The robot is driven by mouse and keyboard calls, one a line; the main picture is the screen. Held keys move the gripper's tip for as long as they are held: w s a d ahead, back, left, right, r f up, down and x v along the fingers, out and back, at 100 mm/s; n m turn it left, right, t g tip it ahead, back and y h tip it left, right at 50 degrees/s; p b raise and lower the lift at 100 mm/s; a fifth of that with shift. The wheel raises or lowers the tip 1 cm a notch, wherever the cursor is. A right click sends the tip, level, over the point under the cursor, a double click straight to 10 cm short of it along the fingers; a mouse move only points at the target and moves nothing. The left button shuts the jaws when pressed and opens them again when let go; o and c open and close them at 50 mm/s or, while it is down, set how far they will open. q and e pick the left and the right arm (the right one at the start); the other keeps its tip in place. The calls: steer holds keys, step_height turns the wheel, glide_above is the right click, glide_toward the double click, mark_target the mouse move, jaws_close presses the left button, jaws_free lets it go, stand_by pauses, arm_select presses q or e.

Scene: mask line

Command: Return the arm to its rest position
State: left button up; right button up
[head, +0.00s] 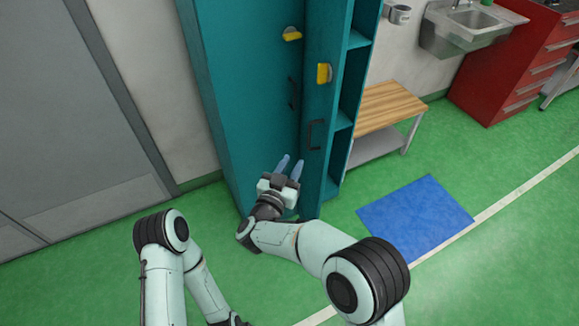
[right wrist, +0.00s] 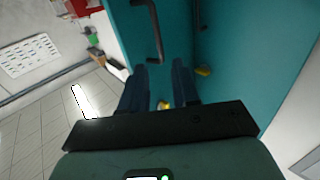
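My right gripper (head: 291,164) is in front of the teal locker (head: 238,85), its two bluish fingers apart with nothing between them. Its fingertips point at the locker front, close to the swung-out door (head: 315,168); I cannot tell whether they touch it. In the right wrist view the gripper (right wrist: 159,80) also shows spread, dark fingers, with a dark door handle (right wrist: 151,30) just beyond them. My left arm (head: 165,255) is bent low at the lower left, and its gripper is outside the picture.
A wooden-topped bench (head: 388,106) stands right of the locker's open shelves. A blue mat (head: 415,214) lies on the green floor. A sink (head: 465,22) and a red drawer cabinet (head: 515,65) are at the back right. The floor in front is clear.

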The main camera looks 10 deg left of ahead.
stand_by(0.3)
steer(key=s+d+f+n+g+y+p, duration=0.1)
steer(key=s+d+f+g, duration=0.15)
steer(key=d+f, duration=0.45)
steer(key=s+d+f+g+y+p, duration=0.2)
steer(key=d+f+g, duration=0.15)
steer(key=f, duration=0.65)
steer(key=s+d+f+n+g+y+p, duration=0.1)
steer(key=s+d+f+g, duration=0.15)
steer(key=d+f, duration=0.45)
steer(key=s+d+f+m+g+y+p, duration=0.1)
steer(key=s+d+f+g+p, duration=0.2)
steer(key=s+f, duration=0.65)
arm_select(q)
step_height(320, 180, up, 8)
steer(key=w, duration=0.2)
steer(key=shift+w, duration=0.25)
arm_select(e)
steer(key=s+d+r+m+g+y, duration=0.1)
steer(key=s+g, duration=0.6)
steer(key=s, duration=1.3)
steer(key=shift+r+m+y, duration=0.5)
steer(key=shift+m+y, duration=0.2)
steer(key=shift+m, duration=0.1)
arm_select(q)
steer(key=shift+f, duration=0.1)
arm_select(e)
steer(key=shift+w+d, duration=0.15)
